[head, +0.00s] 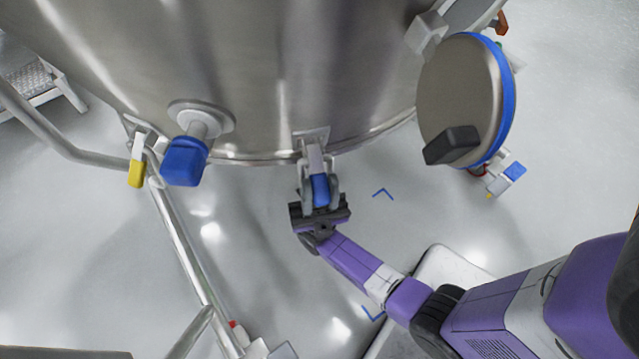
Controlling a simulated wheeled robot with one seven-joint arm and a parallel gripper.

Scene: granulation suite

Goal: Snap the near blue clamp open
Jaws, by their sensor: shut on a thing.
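The near blue clamp (320,190) hangs on the lower rim of the large steel vessel (290,70), at the middle of the head view. It has a blue grip and a grey metal bracket (313,143) above it. My gripper (321,203) is at the clamp from below, with its dark jaws shut on the blue part. The fingers partly hide the clamp's lower end. I cannot tell whether the clamp's latch is still engaged.
A blue knob (185,161) on a stub juts from the vessel at left. A yellow-tipped lever (136,172) and a metal rail (185,245) stand left. A round hatch with blue seal (467,100) hangs at right. Floor below the clamp is clear.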

